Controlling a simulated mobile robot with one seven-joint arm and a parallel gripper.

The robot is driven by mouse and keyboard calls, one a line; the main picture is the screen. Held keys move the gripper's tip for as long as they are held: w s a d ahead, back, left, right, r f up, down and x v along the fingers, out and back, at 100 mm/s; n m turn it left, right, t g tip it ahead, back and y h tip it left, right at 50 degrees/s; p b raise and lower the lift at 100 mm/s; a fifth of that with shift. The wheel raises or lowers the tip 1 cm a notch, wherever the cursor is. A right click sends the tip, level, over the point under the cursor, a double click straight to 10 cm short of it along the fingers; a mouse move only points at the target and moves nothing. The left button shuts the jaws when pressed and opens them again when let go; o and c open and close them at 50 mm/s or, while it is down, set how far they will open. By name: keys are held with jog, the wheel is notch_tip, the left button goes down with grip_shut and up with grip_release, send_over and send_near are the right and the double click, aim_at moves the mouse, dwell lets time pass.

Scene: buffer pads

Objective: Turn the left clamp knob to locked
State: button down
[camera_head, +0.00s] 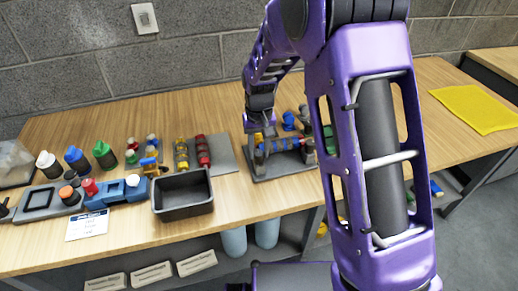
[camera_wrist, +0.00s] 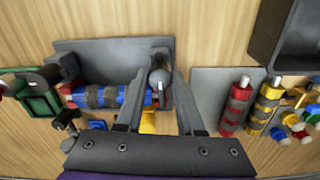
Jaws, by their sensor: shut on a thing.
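The grey fixture (camera_wrist: 105,48) lies on the wooden bench and holds a blue cylinder with grey bands (camera_wrist: 110,95). The left clamp knob (camera_wrist: 160,78), grey and rounded, stands at the cylinder's right end in the wrist view, which is the fixture's left end in the head view. My gripper (camera_wrist: 160,73) is around this knob, one finger on each side, shut on it. A second, dark clamp part (camera_wrist: 45,76) stands at the fixture's other end. In the head view my arm partly covers the fixture (camera_head: 285,165). I cannot tell whether the knob is locked.
A grey pad with a red cylinder (camera_head: 202,150) and a yellow cylinder (camera_head: 181,153) lies left of the fixture. A black open bin (camera_head: 183,205) stands at the front edge. Several bottles and a blue block (camera_head: 120,192) are further left. A yellow cloth (camera_head: 478,108) lies at right.

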aim_at(259, 153)
jog(key=shift+m, duration=0.3)
dwell(0.4)
jog(key=c, duration=0.5)
grip_release()
jog(key=shift+r, duration=0.1)
notch_tip(259, 153, up, 17)
jog(key=shift+r+p, duration=0.15)
jog(key=shift+p, duration=0.85)
